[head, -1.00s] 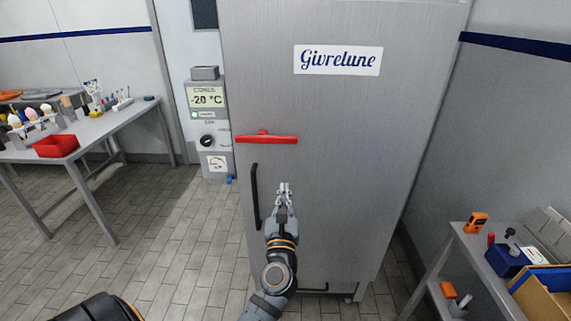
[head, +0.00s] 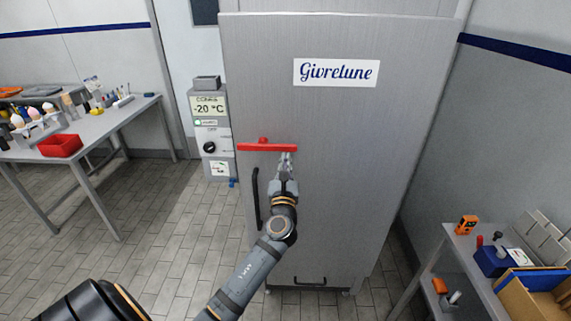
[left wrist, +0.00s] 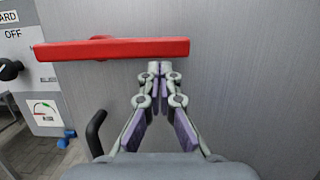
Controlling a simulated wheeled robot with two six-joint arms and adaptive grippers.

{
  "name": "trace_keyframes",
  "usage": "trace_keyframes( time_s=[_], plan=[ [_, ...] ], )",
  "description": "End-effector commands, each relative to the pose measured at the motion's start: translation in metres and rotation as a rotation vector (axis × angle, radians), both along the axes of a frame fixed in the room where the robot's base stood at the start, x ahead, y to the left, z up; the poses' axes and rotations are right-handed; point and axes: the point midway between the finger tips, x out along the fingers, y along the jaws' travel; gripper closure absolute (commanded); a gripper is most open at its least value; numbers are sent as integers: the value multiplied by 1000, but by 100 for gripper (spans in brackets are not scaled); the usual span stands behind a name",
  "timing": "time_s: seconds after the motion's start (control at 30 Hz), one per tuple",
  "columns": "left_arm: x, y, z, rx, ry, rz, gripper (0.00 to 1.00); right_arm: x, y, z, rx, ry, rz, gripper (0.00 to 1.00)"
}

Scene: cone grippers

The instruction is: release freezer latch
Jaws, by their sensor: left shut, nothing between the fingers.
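The freezer latch is a red horizontal bar (head: 262,148) on the grey freezer door (head: 345,190), near its left edge. It also shows in the left wrist view (left wrist: 100,49) as a level bar across the upper left. My left gripper (head: 287,158) is shut and empty, with its fingertips just below the right end of the bar. In the left wrist view its fingertips (left wrist: 160,68) are close under the bar's right part; I cannot tell whether they touch it. My right gripper is not in view.
A black vertical door handle (head: 257,198) is below the latch. A control box (head: 211,130) reading -20 °C stands left of the freezer. A table with a red bin (head: 60,146) is at the left, and a cart with a blue box (head: 497,262) at the right.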

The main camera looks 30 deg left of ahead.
Motion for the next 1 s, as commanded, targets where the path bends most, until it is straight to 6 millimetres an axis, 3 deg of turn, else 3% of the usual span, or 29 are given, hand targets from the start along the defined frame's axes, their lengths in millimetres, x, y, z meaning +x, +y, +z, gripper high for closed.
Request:
trace_keyframes(
  time_s=[1.0],
  plan=[
    [2, -4, 14, -157, -97, 0, 100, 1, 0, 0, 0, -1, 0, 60]
  ],
)
